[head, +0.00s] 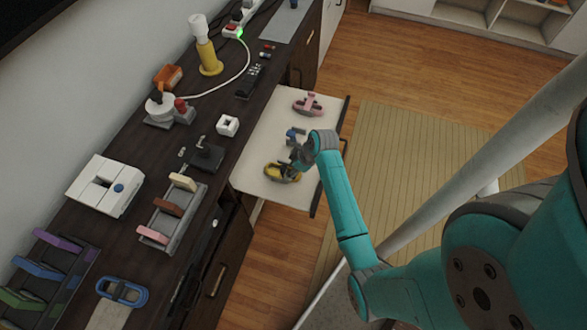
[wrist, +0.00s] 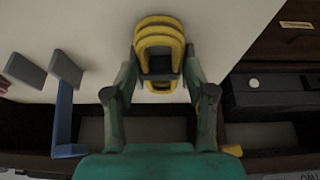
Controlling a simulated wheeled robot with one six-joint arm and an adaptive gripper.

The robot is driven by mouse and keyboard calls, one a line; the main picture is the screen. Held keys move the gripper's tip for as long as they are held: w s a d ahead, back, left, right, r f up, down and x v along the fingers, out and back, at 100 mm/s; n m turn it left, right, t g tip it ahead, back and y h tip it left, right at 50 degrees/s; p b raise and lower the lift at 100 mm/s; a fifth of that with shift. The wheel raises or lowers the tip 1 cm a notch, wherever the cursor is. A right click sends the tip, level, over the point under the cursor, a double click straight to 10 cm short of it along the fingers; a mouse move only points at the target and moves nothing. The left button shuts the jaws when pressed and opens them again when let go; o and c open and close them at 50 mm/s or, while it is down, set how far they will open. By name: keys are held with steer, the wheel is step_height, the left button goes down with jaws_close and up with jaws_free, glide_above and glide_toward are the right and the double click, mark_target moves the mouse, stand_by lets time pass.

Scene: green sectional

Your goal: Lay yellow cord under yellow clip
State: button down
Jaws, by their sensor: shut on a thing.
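The yellow cord (head: 283,173) is a small bundle with a dark middle, at the front of the white pull-out board (head: 262,143). In the wrist view the yellow cord (wrist: 160,40) sits between the fingertips of my gripper (wrist: 160,66). My gripper (head: 299,161) is shut on it, low over the board; I cannot tell whether the cord touches the board. A pale yellow piece (head: 183,182) tops a grey rack (head: 182,218) on the dark desk; I cannot tell whether it is the yellow clip. My gripper partly hides the cord in the head view.
A pink bundle (head: 308,104) lies at the board's far end. A blue piece (head: 293,134) stands near my gripper and shows in the wrist view (wrist: 64,115). The desk holds a white box (head: 105,185), a black stand (head: 207,155), a blue loop (head: 122,291) and a lower-left rack.

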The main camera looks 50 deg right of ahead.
steer(key=shift+s+a+f, duration=0.1)
steer(key=shift+s+f, duration=0.25)
steer(key=shift+f, duration=0.2)
steer(key=shift+s+f, duration=0.3)
steer(key=shift+f, duration=0.2)
steer(key=c, duration=0.8)
jaws_free()
steer(key=o, duration=0.5)
steer(key=shift+w+f, duration=0.1)
steer(key=shift+w, duration=0.1)
steer(key=shift+r, duration=0.2)
steer(key=shift+d+r, duration=0.2)
steer(key=shift+r, duration=0.05)
steer(key=v, duration=1.1)
steer(key=shift+d+r, duration=0.1)
steer(key=shift+r, duration=0.15)
steer(key=shift+f, duration=0.1)
